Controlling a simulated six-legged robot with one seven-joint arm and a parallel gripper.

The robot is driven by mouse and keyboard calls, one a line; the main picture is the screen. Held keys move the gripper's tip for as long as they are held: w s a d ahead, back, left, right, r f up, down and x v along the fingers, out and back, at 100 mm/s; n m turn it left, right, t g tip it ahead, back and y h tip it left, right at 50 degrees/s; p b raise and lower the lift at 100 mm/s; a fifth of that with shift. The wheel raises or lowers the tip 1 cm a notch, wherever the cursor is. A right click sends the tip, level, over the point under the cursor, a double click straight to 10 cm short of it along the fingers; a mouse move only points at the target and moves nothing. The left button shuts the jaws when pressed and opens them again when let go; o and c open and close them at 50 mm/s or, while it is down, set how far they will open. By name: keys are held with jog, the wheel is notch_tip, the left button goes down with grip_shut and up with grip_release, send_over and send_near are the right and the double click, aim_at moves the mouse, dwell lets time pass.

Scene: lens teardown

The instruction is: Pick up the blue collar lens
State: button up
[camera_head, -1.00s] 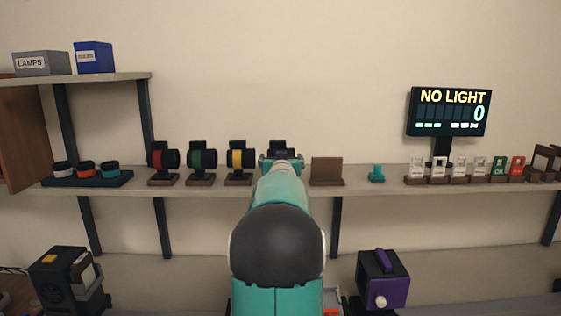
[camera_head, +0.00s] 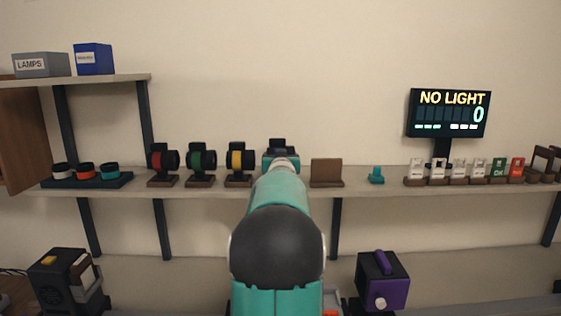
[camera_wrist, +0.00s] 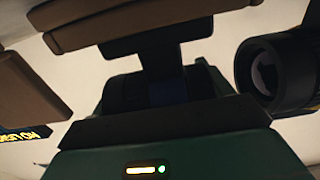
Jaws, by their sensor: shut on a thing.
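The blue collar lens (camera_wrist: 168,92) shows in the wrist view as a dark barrel with a dim blue band, beside a black stand post (camera_wrist: 160,58) on a brown base. My gripper (camera_head: 281,156) is at the shelf, shut on this lens. In the head view a dark part of the lens (camera_head: 277,143) shows above my gripper; my arm hides most of the rest. I cannot tell whether the lens is clear of its stand.
A yellow-banded lens (camera_head: 240,159) stands close on the left and also shows in the wrist view (camera_wrist: 275,72). Green (camera_head: 201,160) and red (camera_head: 163,159) ones stand farther left. A brown block (camera_head: 326,172) stands close on the right. The shelf (camera_head: 365,188) runs across.

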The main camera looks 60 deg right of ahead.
jog(key=r, duration=0.2)
jog(key=shift+s+a+r, duration=0.1)
jog(key=shift+a+r, duration=0.1)
jog(key=shift+r, duration=0.2)
jog(key=s+a+r, duration=0.6)
jog(key=a+r, duration=0.3)
jog(key=a, duration=0.3)
jog(key=shift+a+r, duration=0.15)
jog(key=shift+r, duration=0.05)
